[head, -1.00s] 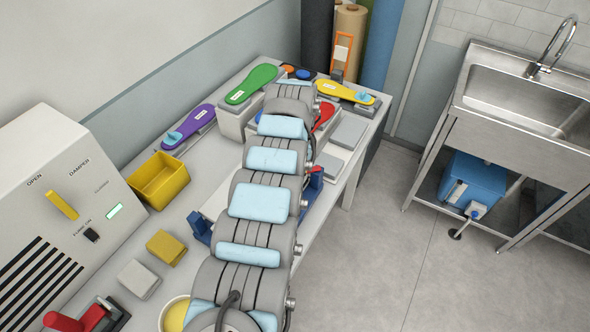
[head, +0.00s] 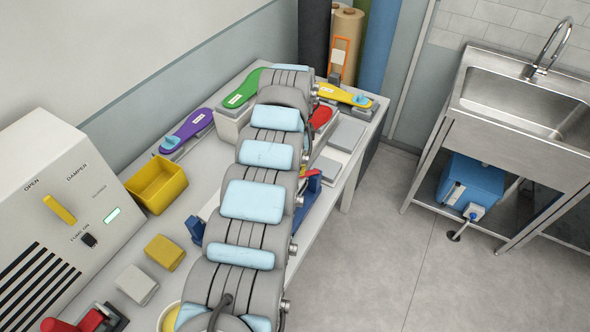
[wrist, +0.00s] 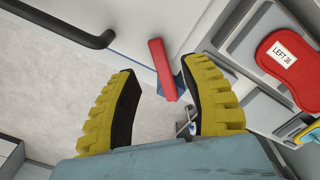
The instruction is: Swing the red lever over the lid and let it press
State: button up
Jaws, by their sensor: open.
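In the wrist view the red lever (wrist: 162,69) is a straight red bar. It shows in the gap between the two yellow ribbed fingers of my gripper (wrist: 158,82), which stand apart with nothing clasped. I cannot tell how far the bar lies beyond the fingertips. A blue piece (wrist: 178,86) sits beside the lever. In the head view my arm hides the gripper and most of the fixture; a blue and red part (head: 309,187) shows at the arm's right side. I cannot make out the lid.
A red insole marked LEFT 36 (wrist: 284,66) lies in a grey holder to the right. Green (head: 244,88), purple (head: 187,130) and yellow (head: 345,95) insoles stand on the bench. A yellow bin (head: 156,184) is left of my arm. A black bar (wrist: 60,25) crosses the wrist view's upper left.

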notch_tip(320, 180, up, 7)
jog(key=shift+r, duration=0.15)
dwell(0.4)
